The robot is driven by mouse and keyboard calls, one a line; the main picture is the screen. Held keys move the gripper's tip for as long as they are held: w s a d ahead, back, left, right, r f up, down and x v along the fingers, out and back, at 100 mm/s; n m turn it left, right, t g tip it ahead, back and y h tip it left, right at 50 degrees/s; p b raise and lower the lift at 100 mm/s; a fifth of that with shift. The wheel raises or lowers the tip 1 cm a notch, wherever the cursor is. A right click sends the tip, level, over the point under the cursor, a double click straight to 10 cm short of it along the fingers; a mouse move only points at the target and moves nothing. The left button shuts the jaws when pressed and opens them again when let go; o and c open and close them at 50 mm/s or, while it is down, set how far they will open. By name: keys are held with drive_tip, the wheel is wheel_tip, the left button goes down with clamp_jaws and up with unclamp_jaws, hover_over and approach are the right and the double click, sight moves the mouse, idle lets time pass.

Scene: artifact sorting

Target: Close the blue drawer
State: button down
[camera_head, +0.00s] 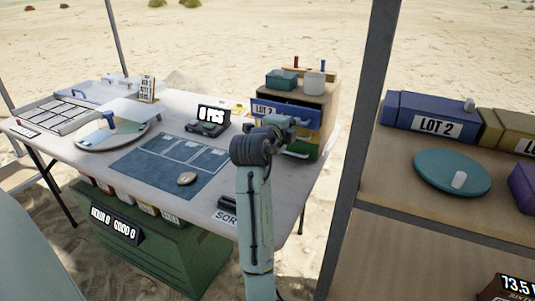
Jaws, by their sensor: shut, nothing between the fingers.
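A small wooden cabinet (316,93) stands at the right end of the white table. Its blue drawer (296,111) is the top one, above a yellow drawer (307,136) and a green drawer (300,151). My gripper (291,121) is right in front of the cabinet, at about the height of the blue drawer, shut and empty. My arm and gripper hide part of the drawer fronts.
A blue mat (150,165) with a tan stone (187,178) lies left of my arm. A post and shelf (400,180) are on the right.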

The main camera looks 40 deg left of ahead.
sight(298, 115)
drive_tip(key=x, duration=0.2)
drive_tip(key=shift+w+r, duration=0.2)
drive_tip(key=shift+w, duration=0.2)
drive_tip(key=shift+w+r, duration=0.15)
